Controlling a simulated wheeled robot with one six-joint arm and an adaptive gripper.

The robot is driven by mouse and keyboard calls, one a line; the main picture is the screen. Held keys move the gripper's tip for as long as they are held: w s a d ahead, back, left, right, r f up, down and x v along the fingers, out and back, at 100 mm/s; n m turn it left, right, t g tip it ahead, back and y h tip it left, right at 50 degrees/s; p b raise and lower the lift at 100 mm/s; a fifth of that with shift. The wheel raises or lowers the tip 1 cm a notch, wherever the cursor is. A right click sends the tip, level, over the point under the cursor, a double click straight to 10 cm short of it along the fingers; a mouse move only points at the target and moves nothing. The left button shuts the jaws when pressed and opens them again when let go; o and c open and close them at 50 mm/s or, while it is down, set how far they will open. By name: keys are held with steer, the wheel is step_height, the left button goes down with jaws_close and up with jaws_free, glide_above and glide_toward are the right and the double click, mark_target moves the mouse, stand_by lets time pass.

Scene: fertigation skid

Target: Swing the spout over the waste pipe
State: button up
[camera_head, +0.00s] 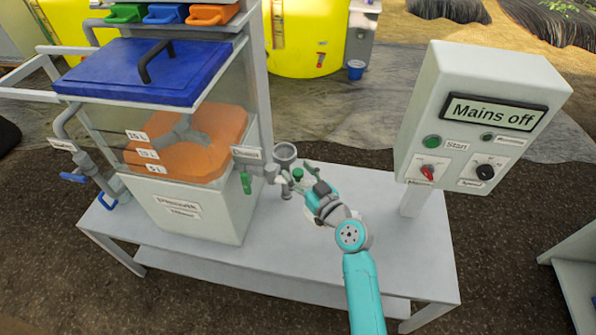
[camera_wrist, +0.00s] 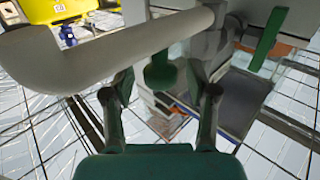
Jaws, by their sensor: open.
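In the head view, a small grey spout assembly sits at the right side of the tank, with a green knob (camera_head: 298,174) on it. An open-topped grey cup (camera_head: 286,153), which looks like the waste pipe's mouth, stands just behind it. My gripper (camera_head: 300,187) is at the knob and hides part of the spout. In the wrist view, the pale grey spout pipe (camera_wrist: 110,42) crosses the top. The green knob (camera_wrist: 160,72) hangs below the pipe, between the spread fingers of my open gripper (camera_wrist: 163,95). Contact with the fingers cannot be told.
The clear tank (camera_head: 200,215) with orange liquid and a blue lid (camera_head: 150,72) stands left on the bench (camera_head: 330,240). A green valve handle (camera_head: 246,183) is close to my gripper's left. Bare bench lies around my arm.

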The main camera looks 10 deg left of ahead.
steer(key=shift+w+a, duration=0.15)
jaws_close()
stand_by(0.4)
